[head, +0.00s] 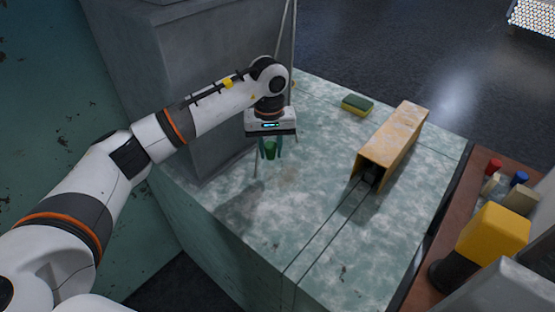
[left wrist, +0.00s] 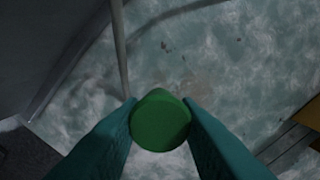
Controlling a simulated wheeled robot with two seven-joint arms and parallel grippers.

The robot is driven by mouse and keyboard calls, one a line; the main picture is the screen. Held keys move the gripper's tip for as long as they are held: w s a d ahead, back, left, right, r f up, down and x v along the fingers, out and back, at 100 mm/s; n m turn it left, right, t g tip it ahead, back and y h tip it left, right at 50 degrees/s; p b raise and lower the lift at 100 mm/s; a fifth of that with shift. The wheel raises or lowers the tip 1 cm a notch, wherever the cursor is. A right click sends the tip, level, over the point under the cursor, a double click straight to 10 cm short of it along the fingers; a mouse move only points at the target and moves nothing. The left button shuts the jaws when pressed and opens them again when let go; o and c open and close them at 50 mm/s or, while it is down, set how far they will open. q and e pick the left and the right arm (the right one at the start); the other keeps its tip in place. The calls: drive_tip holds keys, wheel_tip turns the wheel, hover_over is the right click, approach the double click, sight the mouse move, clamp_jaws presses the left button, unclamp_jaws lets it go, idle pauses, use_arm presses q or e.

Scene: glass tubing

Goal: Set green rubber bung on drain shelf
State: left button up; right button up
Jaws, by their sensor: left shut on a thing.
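The green rubber bung (head: 270,149) is held between the teal fingers of my left gripper (head: 271,154), over the pale green-white mottled counter (head: 300,215). In the left wrist view the bung (left wrist: 161,120) shows its round top, with one finger of the left gripper (left wrist: 160,108) pressed on each side. The counter surface (left wrist: 215,50) shows beyond it. I cannot tell which surface is the drain shelf, or the exact height of the bung above the counter. My right gripper is not in view.
A grey cabinet (head: 195,85) stands close to the left gripper, with a thin upright rod (left wrist: 118,45) nearby. A tan open-ended box (head: 398,140) and a green-yellow sponge (head: 357,105) are on the counter. A yellow block (head: 493,235) is at right. The front middle counter is clear.

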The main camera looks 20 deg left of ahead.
sight(271, 159)
use_arm(q)
drive_tip(key=shift+f, duration=2.6)
drive_tip(key=o, duration=0.9)
drive_tip(key=shift+o, duration=0.2)
